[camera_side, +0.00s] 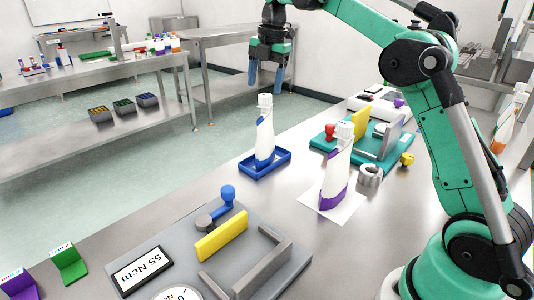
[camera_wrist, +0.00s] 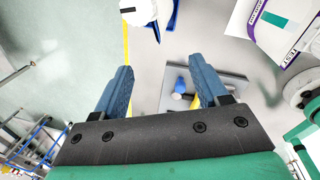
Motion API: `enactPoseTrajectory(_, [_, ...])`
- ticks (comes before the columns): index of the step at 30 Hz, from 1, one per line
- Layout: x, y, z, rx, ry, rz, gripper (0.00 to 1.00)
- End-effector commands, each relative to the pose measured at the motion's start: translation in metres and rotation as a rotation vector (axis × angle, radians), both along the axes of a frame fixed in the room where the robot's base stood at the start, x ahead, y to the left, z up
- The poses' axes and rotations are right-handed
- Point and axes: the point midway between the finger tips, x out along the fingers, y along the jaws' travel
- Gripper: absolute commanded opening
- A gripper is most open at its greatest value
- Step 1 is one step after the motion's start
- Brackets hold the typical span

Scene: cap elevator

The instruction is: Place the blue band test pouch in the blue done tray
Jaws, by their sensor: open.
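The blue band test pouch (camera_side: 264,140), white with a white cap and a blue band low down, stands upright in the blue done tray (camera_side: 283,169). In the wrist view its white cap (camera_wrist: 138,10) shows at the top edge, with part of the blue tray (camera_wrist: 173,14) beside it; the rest is cut off. My gripper (camera_side: 266,78) is above the pouch, apart from its cap, with its blue fingers pointing down. The fingers (camera_wrist: 163,82) are spread and nothing is between them.
A purple band pouch (camera_side: 336,172) stands on a white sheet (camera_side: 316,200) to the right. A green fixture (camera_side: 327,141) with red and yellow parts is behind it. A grey fixture (camera_side: 155,230) with a yellow bar and blue-knobbed lever fills the front. Bare steel bench lies left of the tray.

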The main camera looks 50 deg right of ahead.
Motion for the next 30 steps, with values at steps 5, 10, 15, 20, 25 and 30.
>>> enactPoseTrajectory(5, [-0.025,0.033,0.011,0.046,-0.087,-0.398,0.67])
enactPoseTrajectory(10, [-0.066,0.065,0.002,0.165,-0.185,-0.833,0.67])
enactPoseTrajectory(15, [-0.114,0.09,-0.028,0.348,-0.262,-1.246,0.67])
enactPoseTrajectory(20, [-0.151,0.105,-0.063,0.532,-0.29,-1.547,0.67])
enactPoseTrajectory(25, [-0.169,0.112,-0.086,0.653,-0.29,-1.715,0.67])
enactPoseTrajectory(30, [-0.172,0.113,-0.091,0.681,-0.287,-1.756,0.67])
